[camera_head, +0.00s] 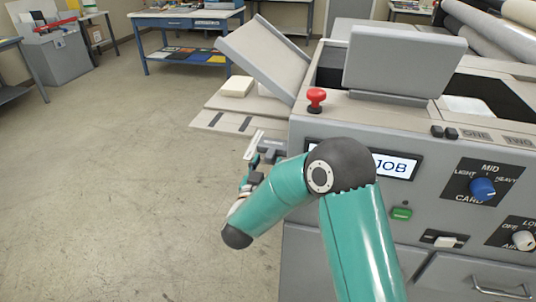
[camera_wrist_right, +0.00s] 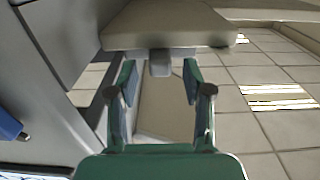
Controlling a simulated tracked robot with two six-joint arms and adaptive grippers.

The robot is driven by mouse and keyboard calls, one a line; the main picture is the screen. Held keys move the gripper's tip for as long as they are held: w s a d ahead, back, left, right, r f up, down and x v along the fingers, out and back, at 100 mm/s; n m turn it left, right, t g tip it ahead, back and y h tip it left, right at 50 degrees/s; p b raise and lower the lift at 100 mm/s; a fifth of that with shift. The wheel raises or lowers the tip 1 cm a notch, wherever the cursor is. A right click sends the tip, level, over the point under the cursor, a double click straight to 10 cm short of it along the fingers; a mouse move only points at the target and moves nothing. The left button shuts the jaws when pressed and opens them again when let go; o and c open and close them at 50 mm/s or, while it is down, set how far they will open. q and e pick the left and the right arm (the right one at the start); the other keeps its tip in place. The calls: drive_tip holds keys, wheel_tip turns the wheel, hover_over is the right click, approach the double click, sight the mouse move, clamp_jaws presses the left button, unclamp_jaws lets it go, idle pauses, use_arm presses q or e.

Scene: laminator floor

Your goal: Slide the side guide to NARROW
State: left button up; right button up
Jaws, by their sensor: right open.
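The grey laminator (camera_head: 440,140) fills the right side of the head view. A pale feed tray (camera_head: 205,120) with dark slots juts out from its left end. My right gripper (camera_head: 258,158) is beside that end, below the tray and partly hidden by my teal arm. In the wrist view my right gripper (camera_wrist_right: 160,80) is open. A small grey tab (camera_wrist_right: 160,64) under a pale ledge (camera_wrist_right: 170,28) shows between its fingertips, with gaps on both sides. The tab may belong to the side guide; I cannot tell for sure. No NARROW marking is readable. My left gripper is not in view.
A red mushroom button (camera_head: 316,97), a blue knob (camera_head: 484,188), a green button (camera_head: 402,213) and a white switch (camera_head: 446,241) are on the laminator. A blue-framed table (camera_head: 186,20) stands at the back. The floor left of the machine is clear.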

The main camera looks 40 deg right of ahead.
sight(268, 160)
drive_tip(key=shift+x, duration=1.65)
clamp_jaws()
